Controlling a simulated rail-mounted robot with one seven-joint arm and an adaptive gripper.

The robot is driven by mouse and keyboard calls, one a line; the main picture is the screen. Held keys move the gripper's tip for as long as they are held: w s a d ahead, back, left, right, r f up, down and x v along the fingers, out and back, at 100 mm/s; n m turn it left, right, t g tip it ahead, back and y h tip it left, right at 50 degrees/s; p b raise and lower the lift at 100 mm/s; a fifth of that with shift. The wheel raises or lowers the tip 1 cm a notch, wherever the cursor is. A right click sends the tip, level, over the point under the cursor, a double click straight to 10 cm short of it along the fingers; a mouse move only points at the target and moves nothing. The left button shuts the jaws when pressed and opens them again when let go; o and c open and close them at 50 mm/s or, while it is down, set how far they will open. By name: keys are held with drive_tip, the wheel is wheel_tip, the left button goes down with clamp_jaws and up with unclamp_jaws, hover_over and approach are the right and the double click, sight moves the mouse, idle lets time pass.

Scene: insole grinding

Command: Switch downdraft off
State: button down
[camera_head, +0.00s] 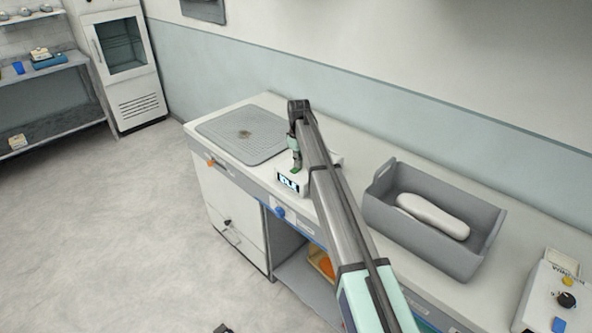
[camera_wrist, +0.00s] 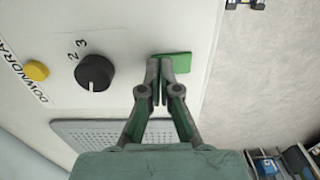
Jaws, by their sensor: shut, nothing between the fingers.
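A white control box (camera_head: 293,183) stands on the counter, with a small dark display (camera_head: 288,182) on its front reading IDLE. In the wrist view a white panel bears the partly cut-off label DOWNDRA (camera_wrist: 22,80), a yellow button (camera_wrist: 37,71), a black knob (camera_wrist: 94,73) and a green rectangular button (camera_wrist: 176,62). The knob's white mark points down in the picture, away from the numerals 2 and 3. My gripper (camera_wrist: 160,64) is shut and empty, its fingertips over the left part of the green button; I cannot tell whether they touch. My arm hides part of the box.
A perforated grey grate (camera_head: 243,134) lies left of the box. Another control box (camera_head: 560,296) is at the far right. The floor (camera_head: 120,240) at left is clear.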

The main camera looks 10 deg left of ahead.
drive_tip(key=shift+f, duration=0.2)
drive_tip(key=shift+r, duration=0.15)
drive_tip(key=shift+r+p, duration=1.5)
drive_tip(key=shift+r, duration=1.9)
drive_tip(key=shift+s, duration=0.1)
